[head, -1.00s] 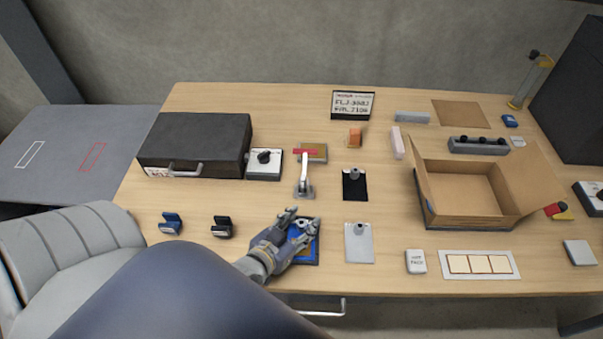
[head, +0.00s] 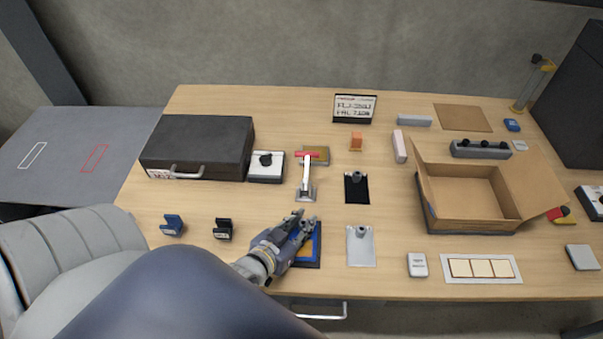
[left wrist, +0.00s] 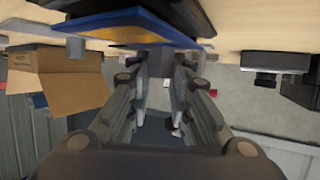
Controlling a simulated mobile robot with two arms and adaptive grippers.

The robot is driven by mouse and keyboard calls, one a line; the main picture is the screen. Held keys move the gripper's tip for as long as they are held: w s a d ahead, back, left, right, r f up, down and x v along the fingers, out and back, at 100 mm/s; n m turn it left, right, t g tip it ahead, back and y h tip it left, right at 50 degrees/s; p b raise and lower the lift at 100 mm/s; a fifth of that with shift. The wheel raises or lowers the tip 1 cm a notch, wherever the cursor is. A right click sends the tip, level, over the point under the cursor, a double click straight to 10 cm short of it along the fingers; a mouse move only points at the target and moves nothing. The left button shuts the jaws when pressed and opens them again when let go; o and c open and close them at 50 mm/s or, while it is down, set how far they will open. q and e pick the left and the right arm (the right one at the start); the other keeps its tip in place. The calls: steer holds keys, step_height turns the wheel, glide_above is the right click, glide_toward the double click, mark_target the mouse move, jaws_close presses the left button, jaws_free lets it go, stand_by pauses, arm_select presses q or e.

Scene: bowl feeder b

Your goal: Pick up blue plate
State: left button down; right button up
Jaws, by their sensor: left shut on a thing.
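The blue plate (head: 315,243) is at the table's front edge, left of centre, over a dark base, partly hidden by my left gripper (head: 304,224). In the left wrist view the blue plate (left wrist: 105,20) shows at the top, slanted against the dark surface beside it. My left gripper (left wrist: 157,75) is shut on the plate's grey knob, which sits between the fingers. I cannot tell whether the plate is fully clear of its base. My right gripper is in neither view.
A silver plate (head: 361,247) and a black plate (head: 356,188) with knobs lie to the right. A toggle clamp (head: 306,180) stands behind. An open cardboard box (head: 470,225) is further right. Two small holders (head: 223,230) (head: 173,225) stand to the left.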

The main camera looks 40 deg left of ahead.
arm_select(q)
step_height(320, 180, up, 3)
steer(key=shift+f, duration=0.2)
steer(key=s+b, duration=0.1)
steer(key=s, duration=0.3)
steer(key=s+b, duration=0.1)
steer(key=s, duration=0.3)
steer(key=s+b, duration=0.1)
steer(key=s, duration=0.4)
steer(key=shift+d+r, duration=0.3)
steer(key=shift+r, duration=0.05)
steer(key=p+v, duration=0.2)
steer(key=p, duration=0.3)
steer(key=shift+r, duration=0.15)
steer(key=shift+s+f+p, duration=0.2)
steer(key=shift+s+p, duration=0.3)
steer(key=shift+p, duration=0.15)
